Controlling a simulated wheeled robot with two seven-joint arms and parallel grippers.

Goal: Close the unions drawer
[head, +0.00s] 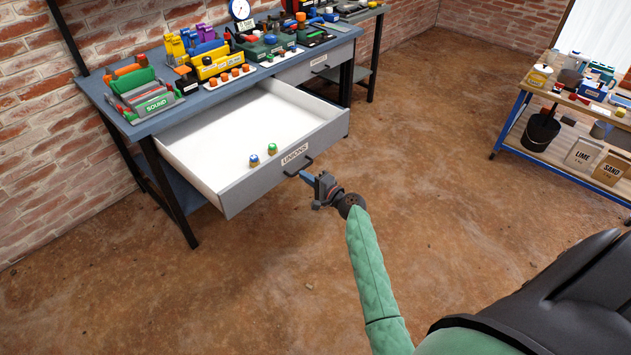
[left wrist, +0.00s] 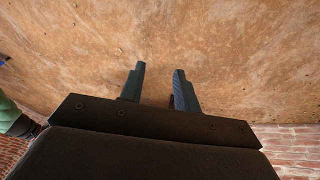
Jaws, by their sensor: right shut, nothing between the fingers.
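The unions drawer (head: 250,180) is pulled well out of the blue-grey workbench (head: 130,125). It has a white inside, a grey front with a "UNIONS" label (head: 294,154) and a dark bar handle (head: 299,167). Two small fittings, one blue (head: 254,160) and one green (head: 272,149), lie inside near the front. My right gripper (head: 306,177) is shut and empty, with its fingertips close to the handle; I cannot tell whether they touch. My left gripper (left wrist: 157,88) shows in the left wrist view with its fingers apart and only floor between them.
A second drawer (head: 318,62) in the bench is closed. Tools and coloured boxes crowd the bench top. A wooden-shelved cart (head: 545,148) with a black bucket (head: 540,132) and lime and sand bags stands at the right. The brown floor (head: 450,180) between is clear.

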